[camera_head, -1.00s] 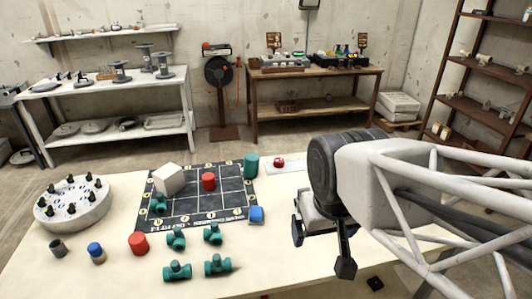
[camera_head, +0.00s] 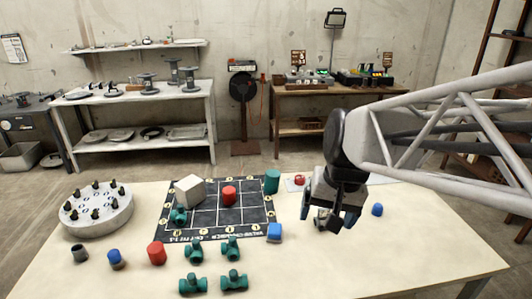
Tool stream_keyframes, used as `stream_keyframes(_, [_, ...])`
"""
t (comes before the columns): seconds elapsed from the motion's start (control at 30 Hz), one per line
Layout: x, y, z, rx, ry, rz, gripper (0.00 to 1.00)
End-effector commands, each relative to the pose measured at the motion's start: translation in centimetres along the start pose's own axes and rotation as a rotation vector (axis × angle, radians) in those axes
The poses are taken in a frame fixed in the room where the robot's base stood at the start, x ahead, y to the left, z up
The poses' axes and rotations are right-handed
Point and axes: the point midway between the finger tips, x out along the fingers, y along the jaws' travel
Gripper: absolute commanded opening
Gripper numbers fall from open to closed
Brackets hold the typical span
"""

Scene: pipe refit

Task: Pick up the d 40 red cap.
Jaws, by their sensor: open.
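Two red cylinders could be the d 40 red cap; I cannot read sizes. One red cylinder (camera_head: 157,253) stands on the table's front left, off the mat. The other red cylinder (camera_head: 229,195) stands on the dark gridded mat (camera_head: 205,219). My gripper (camera_head: 325,213) is open, pointing down over the table right of the mat, apart from all the red pieces. A small pale thing shows between its fingers, partly hidden; I cannot tell what it is.
A white block (camera_head: 189,190), a green cylinder (camera_head: 272,181) and a blue piece (camera_head: 274,232) stand on or by the mat. Several green fittings (camera_head: 233,281) lie in front. A round pegged disc (camera_head: 96,211) is at left. A blue cap (camera_head: 377,209) stands right of my gripper. The front right table is clear.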

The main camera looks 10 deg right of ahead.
Motion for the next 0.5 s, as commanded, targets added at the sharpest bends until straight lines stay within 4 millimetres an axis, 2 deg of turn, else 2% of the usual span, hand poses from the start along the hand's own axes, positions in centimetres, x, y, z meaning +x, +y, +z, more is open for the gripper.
stream_keyframes(0.03, [0.2, -0.2, -1.1, 0.03, -0.016, -0.013, 0.85])
stream_keyframes(0.5, [1.8, -2.3, -11.1, 0.297, -0.15, -0.137, 0.85])
